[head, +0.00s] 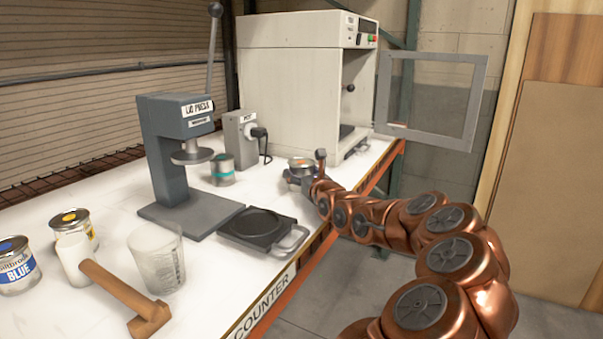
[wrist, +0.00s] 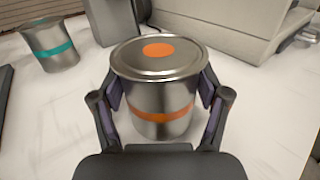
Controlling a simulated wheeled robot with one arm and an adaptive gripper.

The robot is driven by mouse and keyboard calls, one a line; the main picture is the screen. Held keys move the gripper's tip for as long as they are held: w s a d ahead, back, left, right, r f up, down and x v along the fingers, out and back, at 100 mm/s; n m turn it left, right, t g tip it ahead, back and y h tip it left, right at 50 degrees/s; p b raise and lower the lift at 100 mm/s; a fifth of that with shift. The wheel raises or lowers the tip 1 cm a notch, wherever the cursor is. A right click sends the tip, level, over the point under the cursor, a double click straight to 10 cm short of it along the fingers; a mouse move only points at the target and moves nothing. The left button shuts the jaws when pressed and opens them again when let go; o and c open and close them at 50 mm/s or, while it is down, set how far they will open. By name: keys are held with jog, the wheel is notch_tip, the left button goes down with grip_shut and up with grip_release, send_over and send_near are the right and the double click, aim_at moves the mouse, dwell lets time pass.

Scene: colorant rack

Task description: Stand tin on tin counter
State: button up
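A metal tin with an orange dot on its lid and an orange band (wrist: 160,90) stands upright between my gripper's fingers in the wrist view. In the head view the same tin (head: 301,163) shows near the counter's right edge, partly hidden by my gripper. My gripper (wrist: 162,100) is shut on it, a finger pad against each side; it also shows in the head view (head: 303,178). Whether the tin's base touches the surface is hard to tell. The white counter (head: 110,205) has a front label reading "COUNTER".
A teal-banded tin (head: 222,170) stands by the lid press (head: 172,150) and a grey switch box (head: 240,135). A white cabinet machine (head: 290,80) has its door frame (head: 470,100) swung open. A hot-plate-like pad (head: 262,226), beaker (head: 156,260), mallet (head: 125,292) and blue tin (head: 15,265) are nearer.

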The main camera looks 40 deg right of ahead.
jog(key=o, duration=0.4)
jog(key=shift+s+r, duration=0.1)
jog(key=shift+r, duration=0.1)
jog(key=shift+b+v, duration=0.45)
jog(key=shift+v, duration=5.5)
